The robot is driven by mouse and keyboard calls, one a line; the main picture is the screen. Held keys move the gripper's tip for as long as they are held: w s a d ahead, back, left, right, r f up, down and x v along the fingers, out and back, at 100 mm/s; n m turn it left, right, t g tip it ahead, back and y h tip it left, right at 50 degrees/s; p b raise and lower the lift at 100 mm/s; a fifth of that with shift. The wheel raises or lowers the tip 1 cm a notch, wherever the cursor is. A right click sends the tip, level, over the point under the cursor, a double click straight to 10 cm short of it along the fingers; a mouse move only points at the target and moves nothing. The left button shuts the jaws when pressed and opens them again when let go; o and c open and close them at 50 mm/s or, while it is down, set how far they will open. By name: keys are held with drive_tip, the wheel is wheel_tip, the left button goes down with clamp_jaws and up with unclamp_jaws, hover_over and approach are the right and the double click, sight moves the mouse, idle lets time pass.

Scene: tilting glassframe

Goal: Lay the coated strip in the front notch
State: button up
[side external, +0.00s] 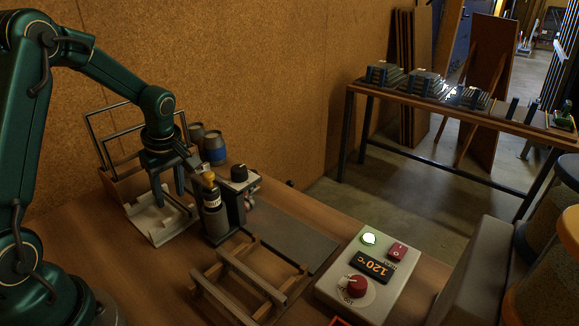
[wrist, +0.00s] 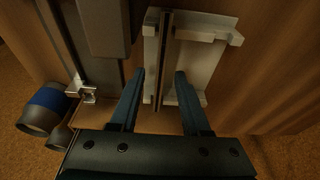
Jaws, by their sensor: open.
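My gripper (side external: 169,196) is open and points down over a white cradle (side external: 168,232). In the wrist view its two blue fingers (wrist: 160,76) stand apart, one on either side of a thin dark strip (wrist: 165,50), with gaps on both sides. The strip lies along the white cradle, which also shows in the wrist view (wrist: 208,62). Whether the fingertips are down at the strip's height I cannot tell. A wooden frame with crossbars (side external: 249,272) stands nearer the camera; its notches are too small to make out clearly.
A dark bottle (side external: 211,196) and a black-knobbed device (side external: 239,182) stand close right of my gripper. A wire frame (side external: 98,140) and blue-banded jar (side external: 214,148) are behind. A dark flat plate (side external: 291,244) and control box (side external: 340,305) reading 120°C lie right.

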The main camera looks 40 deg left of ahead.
sight(175, 200)
drive_tip(key=shift+v, duration=2.55)
drive_tip(key=shift+d, duration=0.1)
drive_tip(key=s+d+r+m+t, duration=0.2)
drive_tip(key=d+r+m+t, duration=0.25)
drive_tip(key=d+r, duration=0.45)
drive_tip(key=s+d+f+m+t+h, duration=0.1)
drive_tip(key=s+d+m+h, duration=0.1)
drive_tip(key=s+d+m, duration=0.6)
drive_tip(key=m, duration=0.5)
drive_tip(key=shift+s+h, duration=0.35)
drive_tip(key=shift+h, duration=0.05)
